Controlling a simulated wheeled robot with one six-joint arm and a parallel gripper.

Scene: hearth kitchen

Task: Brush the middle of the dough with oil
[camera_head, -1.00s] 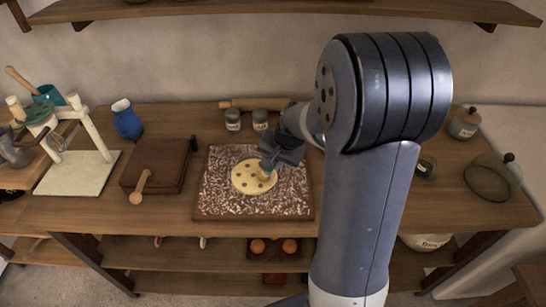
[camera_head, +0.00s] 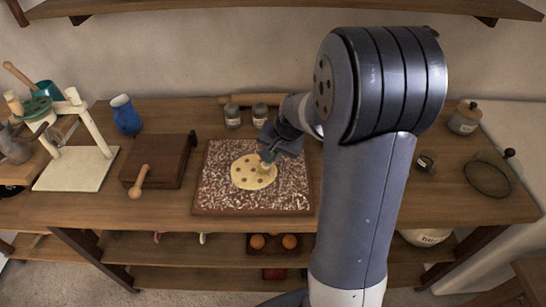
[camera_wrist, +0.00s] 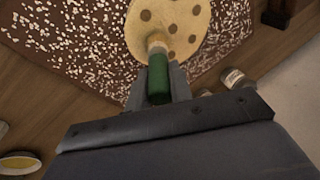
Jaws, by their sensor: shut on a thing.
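The dough (camera_head: 247,176) is a round pale disc with several dark spots, lying on a speckled stone board (camera_head: 215,200) in the middle of the table. It also shows at the top of the wrist view (camera_wrist: 190,12). My gripper (camera_head: 277,143) is over the dough's upper right side. It is shut on a brush with a green handle (camera_wrist: 158,78) and a pale end (camera_wrist: 156,42). The pale end overlaps the dough in the wrist view; I cannot tell whether it touches. The gripper hides part of the board behind it.
Two small jars (camera_head: 232,116) and a rolling pin (camera_head: 252,100) stand behind the board. A brown wooden box (camera_head: 160,160) with a wooden handle is to the left, with a blue jug (camera_head: 126,115) behind it. A glass lid (camera_head: 488,175) lies far right.

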